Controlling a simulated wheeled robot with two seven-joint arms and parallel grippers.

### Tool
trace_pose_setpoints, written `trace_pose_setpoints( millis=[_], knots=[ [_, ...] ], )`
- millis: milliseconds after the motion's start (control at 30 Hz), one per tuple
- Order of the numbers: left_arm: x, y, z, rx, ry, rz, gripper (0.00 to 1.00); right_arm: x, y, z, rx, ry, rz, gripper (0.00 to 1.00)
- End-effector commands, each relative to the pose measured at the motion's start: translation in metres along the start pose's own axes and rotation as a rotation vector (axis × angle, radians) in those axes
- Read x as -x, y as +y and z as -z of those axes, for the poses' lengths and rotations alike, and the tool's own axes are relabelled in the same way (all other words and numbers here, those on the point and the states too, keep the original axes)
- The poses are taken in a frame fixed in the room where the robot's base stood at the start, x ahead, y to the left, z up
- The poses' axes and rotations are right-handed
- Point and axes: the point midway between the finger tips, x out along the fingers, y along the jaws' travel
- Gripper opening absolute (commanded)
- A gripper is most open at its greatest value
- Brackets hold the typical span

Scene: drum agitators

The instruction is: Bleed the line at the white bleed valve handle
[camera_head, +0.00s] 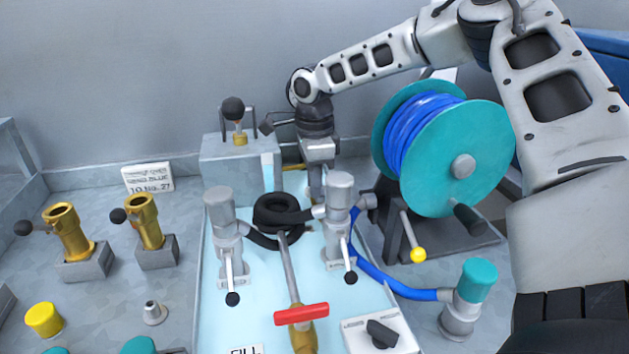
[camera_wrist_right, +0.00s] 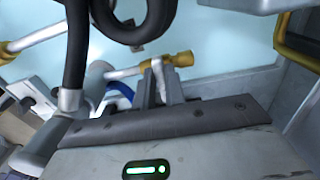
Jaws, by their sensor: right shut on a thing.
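My right gripper (camera_head: 316,182) reaches down at the back right of the pale blue tray (camera_head: 262,310), behind the right grey cylinder (camera_head: 339,205). In the right wrist view its fingers (camera_wrist_right: 160,85) are shut on a pale piece, which looks like the white bleed valve handle (camera_wrist_right: 157,70). This handle sits at a brass fitting (camera_wrist_right: 180,60) on a silver pipe (camera_wrist_right: 122,73). In the head view the handle is hidden by the gripper, and only some brass (camera_head: 293,167) shows beside it. My left gripper is out of view.
A black hose coil (camera_head: 277,212) lies close in front of the gripper. A teal reel (camera_head: 473,130) with blue hose stands to the right. A red T-handle (camera_head: 301,314) is at the front. A grey box (camera_head: 240,165) stands behind left; brass valves (camera_head: 150,222) stand left.

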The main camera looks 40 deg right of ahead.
Motion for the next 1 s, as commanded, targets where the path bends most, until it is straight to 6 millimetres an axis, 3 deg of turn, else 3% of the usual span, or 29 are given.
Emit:
trace_pose_setpoints(
  millis=[200, 233, 300, 667, 867, 1000],
  knots=[
    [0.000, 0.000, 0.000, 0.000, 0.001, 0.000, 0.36, 0.001, -0.001, 0.000, -0.004, -0.002, 0.003, 0.00],
    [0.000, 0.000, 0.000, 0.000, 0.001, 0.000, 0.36, 0.001, -0.001, 0.000, -0.003, -0.002, 0.003, 0.20],
    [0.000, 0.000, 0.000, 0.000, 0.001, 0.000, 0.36, 0.001, -0.001, 0.000, -0.003, -0.002, 0.002, 0.34],
    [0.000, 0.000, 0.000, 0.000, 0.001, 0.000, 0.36, 0.006, -0.001, 0.000, -0.001, -0.001, 0.002, 0.34],
    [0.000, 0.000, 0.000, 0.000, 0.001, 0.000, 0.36, 0.040, -0.001, -0.001, -0.001, -0.003, 0.006, 0.34],
    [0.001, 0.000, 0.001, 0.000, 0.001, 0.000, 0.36, 0.075, -0.001, -0.001, -0.001, -0.004, 0.008, 0.34]
  ],
)
